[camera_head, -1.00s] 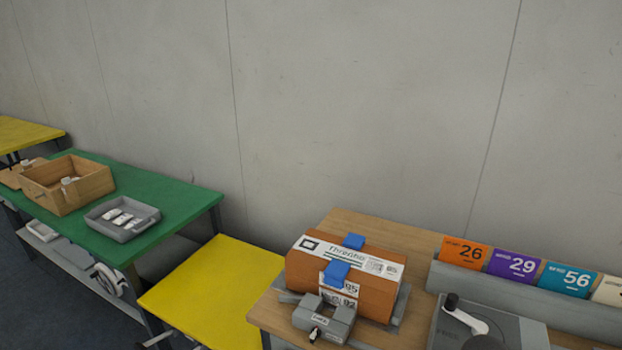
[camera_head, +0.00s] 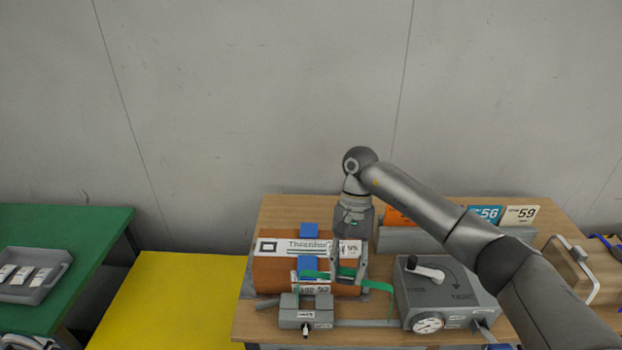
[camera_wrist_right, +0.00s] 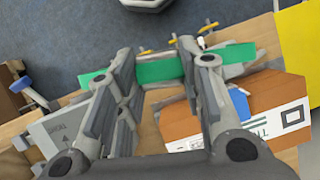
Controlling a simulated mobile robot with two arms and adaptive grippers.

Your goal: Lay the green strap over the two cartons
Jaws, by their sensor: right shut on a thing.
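My right gripper (camera_head: 349,272) is shut on the green strap (camera_head: 379,286) beside the right end of the orange-brown cartons (camera_head: 270,275). In the right wrist view the strap (camera_wrist_right: 238,54) runs crosswise between the fingers (camera_wrist_right: 160,66) and sticks out on both sides. In the head view one end reaches left across the cartons' front and the other hangs right, towards the grey machine. The cartons carry white labels and two blue pieces (camera_head: 308,231); the seam between cartons is hard to make out. They also show in the right wrist view (camera_wrist_right: 270,98). My left gripper is not in view.
A grey clamp-like block (camera_head: 298,318) stands in front of the cartons. A grey machine with a crank and dial (camera_head: 447,292) is to the right. Numbered cards (camera_head: 484,213) stand behind. A yellow table (camera_head: 165,300) is at the left, clear on top.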

